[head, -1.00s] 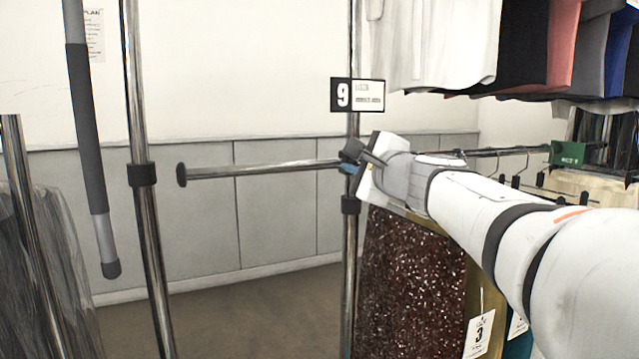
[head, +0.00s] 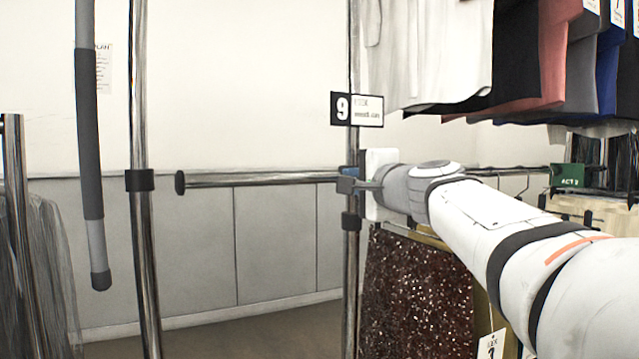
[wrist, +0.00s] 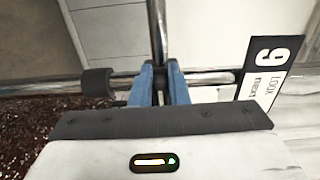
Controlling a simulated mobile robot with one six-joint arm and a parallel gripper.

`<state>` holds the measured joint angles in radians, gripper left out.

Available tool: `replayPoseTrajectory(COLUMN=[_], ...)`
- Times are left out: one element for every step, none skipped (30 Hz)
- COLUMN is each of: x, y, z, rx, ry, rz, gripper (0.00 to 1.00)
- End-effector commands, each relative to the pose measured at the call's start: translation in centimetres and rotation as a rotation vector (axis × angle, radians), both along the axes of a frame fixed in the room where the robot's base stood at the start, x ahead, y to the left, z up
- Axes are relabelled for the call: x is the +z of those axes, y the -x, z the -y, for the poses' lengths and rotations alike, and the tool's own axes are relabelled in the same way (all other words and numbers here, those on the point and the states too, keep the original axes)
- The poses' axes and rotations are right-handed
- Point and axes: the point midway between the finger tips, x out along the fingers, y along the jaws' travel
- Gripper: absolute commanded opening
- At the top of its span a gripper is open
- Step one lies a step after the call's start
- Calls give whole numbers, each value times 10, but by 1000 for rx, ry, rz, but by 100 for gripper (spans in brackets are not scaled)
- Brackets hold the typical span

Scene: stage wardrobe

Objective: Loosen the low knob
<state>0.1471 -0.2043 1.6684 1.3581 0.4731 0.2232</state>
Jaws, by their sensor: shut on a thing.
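The low knob (wrist: 162,74) is a small dark piece where the chrome side rail (head: 262,179) meets the upright post (head: 351,262). My gripper (head: 348,179) reaches in from the right and is shut on the knob. In the wrist view its two blue fingers (wrist: 161,86) stand on either side of the knob, close together. In the head view the fingers and white gripper body hide most of the knob. How far the knob is turned cannot be seen.
A dark collar (head: 351,221) sits on the post just below my gripper. The number 9 sign (head: 357,109) is above it. Sequined brown cloth (head: 415,300) hangs close under my arm. Garments (head: 435,50) hang above right. A second post (head: 146,250) stands left.

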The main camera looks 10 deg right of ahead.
Motion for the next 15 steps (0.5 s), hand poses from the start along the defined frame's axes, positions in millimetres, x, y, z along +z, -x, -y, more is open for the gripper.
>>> replayPoseTrajectory(x=[-4, -4, -4, -4, -4, -4, -4, -4, -4, -3, -3, -3, -3, -3, -2], y=[-2, -2, -2, -2, -2, -2, -2, -2, -2, -2, -2, -2, -2, -2, -2], z=[4, 4, 4, 4, 4, 4, 4, 4, 4, 4, 4, 3, 3, 3, 3], rx=[-10, -10, -10, -11, -11, -11, -11, -11, -11, -11, -10, -10, -9, -9, -8], ry=[3, 3, 3, 3, 3, 3, 3, 3, 3, 2, 2, 1, 1, 1, 1], rz=[-6, -6, -6, -6, -6, -5, -5, -5, -5, -4, -4, -5, -4, -4, -4], gripper=[0, 0, 0, 0, 0, 0, 15, 18, 21, 24, 26, 29, 32, 34, 37])
